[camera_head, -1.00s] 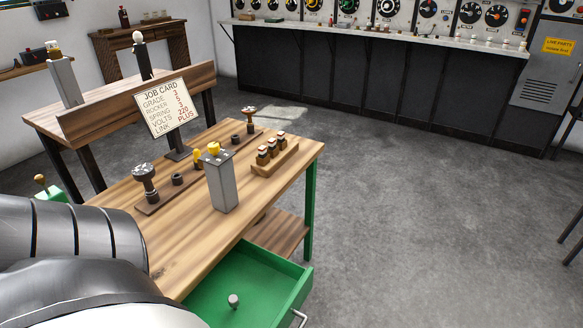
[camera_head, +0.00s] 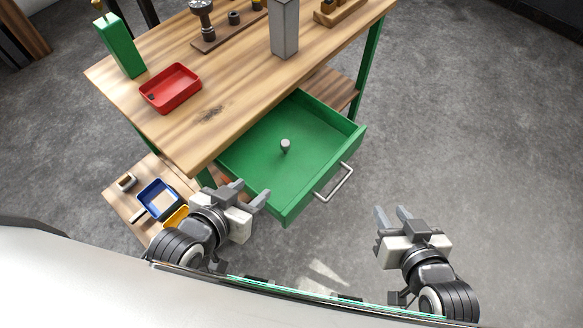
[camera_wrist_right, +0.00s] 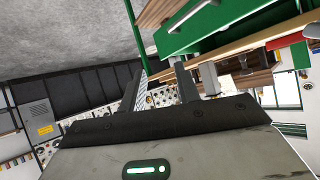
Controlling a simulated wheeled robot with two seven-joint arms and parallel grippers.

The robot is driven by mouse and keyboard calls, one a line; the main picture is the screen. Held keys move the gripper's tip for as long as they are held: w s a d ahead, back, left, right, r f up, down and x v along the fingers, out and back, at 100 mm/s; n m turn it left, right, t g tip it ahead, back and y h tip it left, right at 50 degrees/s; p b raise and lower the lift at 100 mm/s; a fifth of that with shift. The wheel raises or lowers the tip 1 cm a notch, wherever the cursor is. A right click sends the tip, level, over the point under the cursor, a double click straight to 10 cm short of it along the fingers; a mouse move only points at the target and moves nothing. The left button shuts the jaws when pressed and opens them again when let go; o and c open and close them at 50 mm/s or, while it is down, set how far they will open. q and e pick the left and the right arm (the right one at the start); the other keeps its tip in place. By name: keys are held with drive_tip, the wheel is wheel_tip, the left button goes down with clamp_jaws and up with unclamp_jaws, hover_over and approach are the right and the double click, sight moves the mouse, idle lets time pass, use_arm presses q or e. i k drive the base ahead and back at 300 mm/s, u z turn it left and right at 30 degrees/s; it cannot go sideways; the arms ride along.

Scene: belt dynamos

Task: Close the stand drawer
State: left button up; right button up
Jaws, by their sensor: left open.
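The green stand drawer (camera_head: 262,158) is pulled out from under the wooden bench top (camera_head: 215,95), with a small grey knob-like piece (camera_head: 285,146) inside it. Its metal bar handle (camera_head: 335,183) is on the front, facing lower right. My left gripper (camera_head: 252,190) is open and empty beside the drawer's near left side; I cannot tell whether it touches. My right gripper (camera_head: 391,210) is open and empty, to the right of the handle and apart from it. In the right wrist view, the green drawer front (camera_wrist_right: 212,28) and handle (camera_wrist_right: 192,16) show beyond the spread fingers.
On the bench top stand a red tray (camera_head: 171,88), a green block (camera_head: 120,46), a grey post (camera_head: 284,28) and a wooden rack (camera_head: 338,10). A low shelf at the left holds a blue tray (camera_head: 158,199) and a yellow one (camera_head: 176,217). The floor right of the drawer is clear.

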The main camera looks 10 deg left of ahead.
sight(322, 140)
drive_tip(key=z, duration=0.45)
drive_tip(key=k, duration=1)
drive_tip(key=u, duration=0.6)
drive_tip(key=i, duration=0.5)
